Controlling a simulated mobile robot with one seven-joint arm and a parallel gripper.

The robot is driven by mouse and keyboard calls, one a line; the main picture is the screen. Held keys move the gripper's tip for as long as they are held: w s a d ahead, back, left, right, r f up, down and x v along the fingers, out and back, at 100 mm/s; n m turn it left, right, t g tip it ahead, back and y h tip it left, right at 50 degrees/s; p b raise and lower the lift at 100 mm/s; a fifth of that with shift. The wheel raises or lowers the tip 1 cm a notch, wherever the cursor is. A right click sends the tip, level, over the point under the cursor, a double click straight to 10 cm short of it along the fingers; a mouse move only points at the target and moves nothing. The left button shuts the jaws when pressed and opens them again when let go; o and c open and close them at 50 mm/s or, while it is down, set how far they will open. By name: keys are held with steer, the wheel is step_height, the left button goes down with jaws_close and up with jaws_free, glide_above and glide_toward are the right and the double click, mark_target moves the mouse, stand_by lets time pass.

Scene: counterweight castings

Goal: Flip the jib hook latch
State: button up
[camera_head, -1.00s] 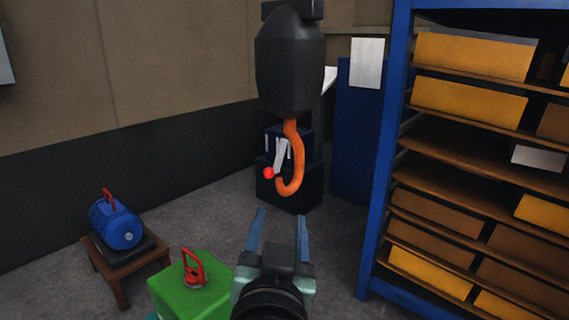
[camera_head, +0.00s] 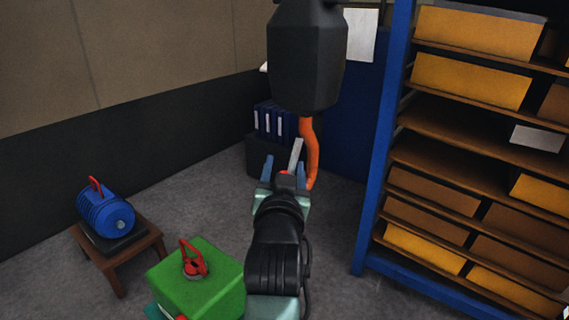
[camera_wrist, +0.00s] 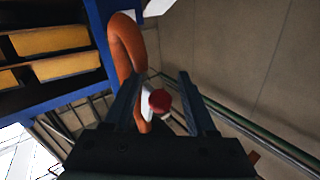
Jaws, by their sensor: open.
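The orange jib hook (camera_head: 311,148) hangs below a dark grey hook block (camera_head: 306,55) in the head view. Its pale latch (camera_head: 296,153) shows just above my gripper (camera_head: 284,164), which hides the hook's lower part. In the wrist view the hook (camera_wrist: 123,45) curves down at the left, and the latch's red knob (camera_wrist: 159,100) lies between the two fingers of my gripper (camera_wrist: 160,85). The fingers are open with a gap on each side of the knob. I cannot tell the exact depth between knob and fingertips.
A blue shelf rack (camera_head: 373,190) with yellow and brown bins stands at the right. A green block (camera_head: 205,285) with a red shackle-like fitting is at the lower left, beside a blue motor (camera_head: 105,212) on a wooden stool. Blue binders (camera_head: 270,122) stand behind the hook.

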steer(key=shift+w, duration=0.1)
jaws_close()
stand_by(0.3)
steer(key=shift+r, duration=0.1)
stand_by(1.0)
